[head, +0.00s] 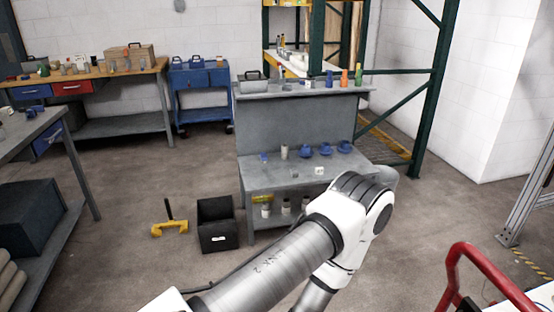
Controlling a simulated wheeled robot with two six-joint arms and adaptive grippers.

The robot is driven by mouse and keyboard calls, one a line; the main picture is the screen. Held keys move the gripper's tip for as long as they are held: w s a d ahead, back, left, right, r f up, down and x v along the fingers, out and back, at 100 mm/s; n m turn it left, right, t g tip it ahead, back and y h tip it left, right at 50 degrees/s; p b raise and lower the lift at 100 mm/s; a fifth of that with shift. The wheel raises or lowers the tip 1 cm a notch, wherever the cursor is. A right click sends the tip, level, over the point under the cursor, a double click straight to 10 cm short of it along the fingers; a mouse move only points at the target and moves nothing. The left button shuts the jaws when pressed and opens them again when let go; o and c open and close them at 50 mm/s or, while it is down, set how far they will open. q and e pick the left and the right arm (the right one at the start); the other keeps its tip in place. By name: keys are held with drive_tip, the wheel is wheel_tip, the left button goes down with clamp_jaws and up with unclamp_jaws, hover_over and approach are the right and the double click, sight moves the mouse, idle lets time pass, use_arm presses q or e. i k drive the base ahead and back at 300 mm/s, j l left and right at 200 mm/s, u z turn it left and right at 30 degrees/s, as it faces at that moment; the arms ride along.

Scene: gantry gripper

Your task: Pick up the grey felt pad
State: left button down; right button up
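I cannot make out a grey felt pad in the head view. A grey workbench (262,178) with a raised back shelf stands in the middle. On its lower top are several small blue items, a pale cylinder (284,152) and a small white piece (320,171). One of my white and grey arms rises from the bottom and bends in front of the bench's right side, hiding part of it. Neither of my grippers is in view.
A black bin (216,225) and a yellow tool (170,229) lie on the floor left of the bench. A blue cart (202,98) and a wooden-topped bench (118,75) stand behind. A red rail (450,290) is at lower right. Floor at centre left is mostly clear.

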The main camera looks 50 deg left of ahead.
sight(294, 173)
drive_tip(key=u, duration=1.5)
drive_tip(key=z, duration=1.45)
drive_tip(key=u, duration=1.45)
drive_tip(key=i+j+u, duration=0.1)
drive_tip(key=i, duration=0.85)
drive_tip(key=i+j+u, duration=0.15)
drive_tip(key=i, duration=0.8)
drive_tip(key=i+l+u, duration=0.1)
drive_tip(key=i+l, duration=0.55)
drive_tip(key=l, duration=0.2)
drive_tip(key=i+l+u, duration=0.15)
drive_tip(key=i+l, duration=0.15)
drive_tip(key=i+l+u, duration=0.1)
drive_tip(key=i+l, duration=0.2)
drive_tip(key=l, duration=0.3)
drive_tip(key=i+l, duration=0.1)
drive_tip(key=l, duration=0.6)
drive_tip(key=i+l+u, duration=0.1)
drive_tip(key=l, duration=0.65)
drive_tip(key=i+l, duration=0.1)
drive_tip(key=l, duration=0.6)
drive_tip(key=u, duration=0.05)
